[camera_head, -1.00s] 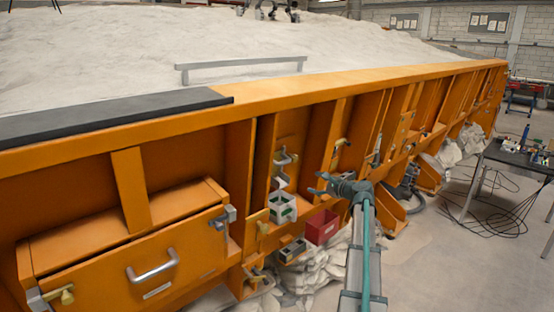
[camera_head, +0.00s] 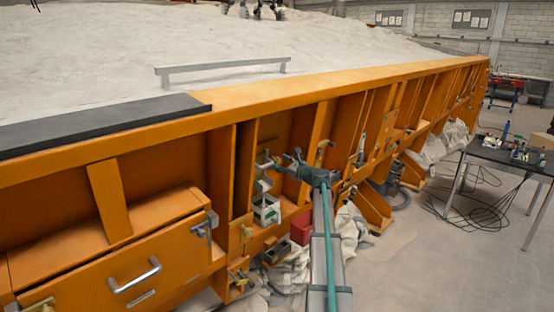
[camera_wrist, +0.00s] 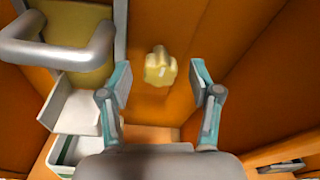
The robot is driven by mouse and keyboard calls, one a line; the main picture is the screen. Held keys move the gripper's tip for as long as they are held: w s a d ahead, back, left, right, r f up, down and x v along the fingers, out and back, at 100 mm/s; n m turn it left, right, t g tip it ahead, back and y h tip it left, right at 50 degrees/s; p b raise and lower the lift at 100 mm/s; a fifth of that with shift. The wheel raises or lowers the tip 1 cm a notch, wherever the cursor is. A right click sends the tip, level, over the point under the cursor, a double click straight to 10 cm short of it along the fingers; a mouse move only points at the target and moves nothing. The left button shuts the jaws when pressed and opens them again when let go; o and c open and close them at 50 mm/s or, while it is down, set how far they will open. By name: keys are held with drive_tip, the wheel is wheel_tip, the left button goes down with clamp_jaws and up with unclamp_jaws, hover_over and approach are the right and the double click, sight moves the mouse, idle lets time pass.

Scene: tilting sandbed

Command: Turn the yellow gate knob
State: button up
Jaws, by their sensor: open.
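In the wrist view the yellow gate knob (camera_wrist: 160,66) is a small lobed knob on the orange panel. It lies in the space between my two fingertips, slightly beyond them, and I see no finger touching it. My gripper (camera_wrist: 161,82) is open and empty, with one finger on each side of the knob. In the head view my gripper (camera_head: 289,164) reaches into the orange sandbed wall, close to the metal bracket (camera_head: 264,160). I cannot make out this knob for certain in the head view; my gripper may cover it.
A thick silver handle (camera_wrist: 62,55) stands close on the left in the wrist view, with a white box (camera_wrist: 82,105) below it. Orange walls flank the bay. A black table (camera_head: 500,155) stands right.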

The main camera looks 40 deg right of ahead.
drive_tip(key=shift+w+a, duration=0.1)
drive_tip(key=shift+w, duration=1.15)
drive_tip(key=shift+c, duration=0.2)
drive_tip(key=c, duration=1.1)
